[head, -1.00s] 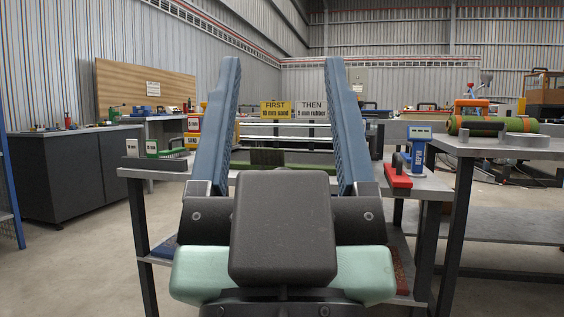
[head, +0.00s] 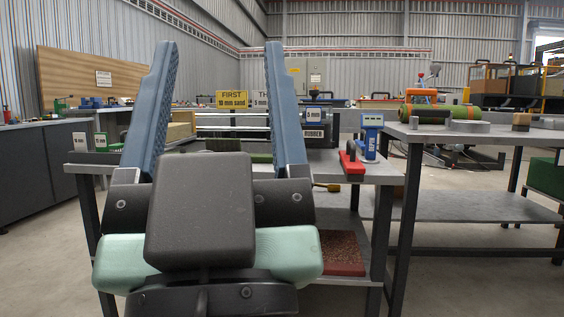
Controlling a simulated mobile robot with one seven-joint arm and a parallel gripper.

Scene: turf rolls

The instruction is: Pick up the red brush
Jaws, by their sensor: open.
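What looks like the red brush (head: 352,162), a red block with a dark handle on top, lies near the right end of the grey workbench (head: 385,172). My gripper (head: 218,48) is open in the left half of the head view, its two blue fingers pointing up and away from me. Nothing shows held between them. The brush is to the right of the right finger, apart from it. My gripper and wrist hide much of the bench's middle.
A blue gauge (head: 370,135) stands right beside the brush. A small yellow-ended tool (head: 327,187) lies near the bench's front. A reddish mat (head: 342,255) is on the lower shelf.

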